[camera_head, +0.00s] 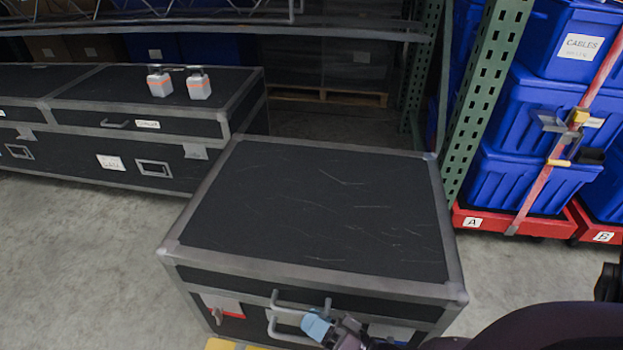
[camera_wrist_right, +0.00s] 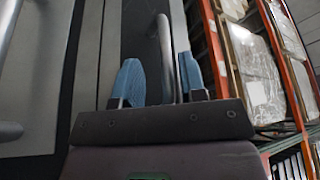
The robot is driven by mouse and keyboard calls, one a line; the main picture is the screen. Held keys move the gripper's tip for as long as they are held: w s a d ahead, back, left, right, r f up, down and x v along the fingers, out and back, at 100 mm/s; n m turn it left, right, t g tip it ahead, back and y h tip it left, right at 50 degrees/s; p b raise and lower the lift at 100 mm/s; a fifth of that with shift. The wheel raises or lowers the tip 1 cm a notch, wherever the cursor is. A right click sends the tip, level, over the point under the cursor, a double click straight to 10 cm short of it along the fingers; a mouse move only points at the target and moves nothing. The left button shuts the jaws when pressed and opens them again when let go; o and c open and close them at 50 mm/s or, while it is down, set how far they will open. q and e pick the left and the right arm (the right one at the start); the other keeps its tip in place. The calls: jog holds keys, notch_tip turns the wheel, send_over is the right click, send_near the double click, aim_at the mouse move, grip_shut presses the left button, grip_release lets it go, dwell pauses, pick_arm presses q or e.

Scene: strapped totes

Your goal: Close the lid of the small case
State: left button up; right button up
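The small case (camera_head: 315,210) is a black box with grey metal edges, standing in the middle of the head view. Its lid lies flat over the base, and I see no clear gap at the front seam. Its front has grey handles, one on the lid (camera_head: 300,303) and one lower down. My right gripper (camera_head: 325,326), with blue fingertips, is at the front handles. In the right wrist view, the open fingers (camera_wrist_right: 160,85) stand on either side of a grey handle bar (camera_wrist_right: 165,45), with a gap visible to the left finger. My left gripper is out of view.
A long black case (camera_head: 130,130) with two small grey-and-orange items (camera_head: 199,85) on top stands at the back left. Blue totes (camera_head: 530,130) on red dollies stand right, beside a green rack post (camera_head: 475,100). Grey floor (camera_head: 80,250) is clear on the left.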

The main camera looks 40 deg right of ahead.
pick_arm(q)
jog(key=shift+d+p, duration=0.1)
jog(key=shift+p, duration=0.35)
pick_arm(e)
jog(key=v, duration=1)
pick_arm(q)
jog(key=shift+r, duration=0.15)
pick_arm(e)
jog(key=shift+f, duration=0.1)
